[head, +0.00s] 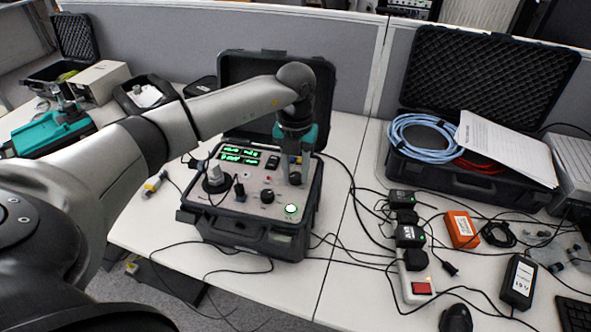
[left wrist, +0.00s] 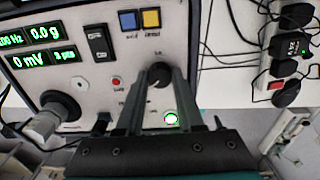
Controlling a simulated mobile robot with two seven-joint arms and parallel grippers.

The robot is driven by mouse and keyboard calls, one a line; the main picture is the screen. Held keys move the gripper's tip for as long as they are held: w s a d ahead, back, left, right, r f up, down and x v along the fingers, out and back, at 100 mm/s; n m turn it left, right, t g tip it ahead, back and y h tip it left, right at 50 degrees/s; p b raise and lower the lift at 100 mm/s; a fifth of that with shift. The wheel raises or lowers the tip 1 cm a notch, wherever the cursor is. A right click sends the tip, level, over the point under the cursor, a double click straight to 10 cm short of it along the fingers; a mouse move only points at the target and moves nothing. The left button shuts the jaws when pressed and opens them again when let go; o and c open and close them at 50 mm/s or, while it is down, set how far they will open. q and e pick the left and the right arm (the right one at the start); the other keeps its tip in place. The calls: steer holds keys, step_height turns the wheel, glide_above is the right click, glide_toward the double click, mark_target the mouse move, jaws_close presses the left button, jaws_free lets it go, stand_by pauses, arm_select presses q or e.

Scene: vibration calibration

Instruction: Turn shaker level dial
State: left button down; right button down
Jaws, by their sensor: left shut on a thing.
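The shaker calibrator (head: 250,225) is an open black case with a light control panel on the desk. My left gripper (head: 293,178) reaches down to the right side of that panel. In the left wrist view its fingers (left wrist: 160,76) are shut on a black dial (left wrist: 158,73), one finger on each side. The dial's label is too small to read. A second black knob (head: 267,196) is nearer the front, beside a lit green button (head: 291,208). Green displays (head: 240,155) show at the panel's back left. My right gripper is out of view.
A round shaker head with a silver part (head: 214,178) stands at the panel's left. Blue and yellow buttons (left wrist: 150,18) are behind the dial. A power strip (head: 413,280), cables and an orange box (head: 461,229) lie to the right.

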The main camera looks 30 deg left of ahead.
mark_target(295, 176)
arm_select(q)
steer(key=m, duration=0.6)
steer(key=m+b, duration=0.1)
steer(key=m, duration=0.5)
steer(key=shift+m, duration=0.3)
steer(key=shift+r, duration=0.1)
stand_by(0.4)
steer(key=c, duration=0.8)
jaws_free()
step_height(295, 176, up, 15)
steer(key=shift+r+p, duration=0.1)
steer(key=shift+p, duration=0.85)
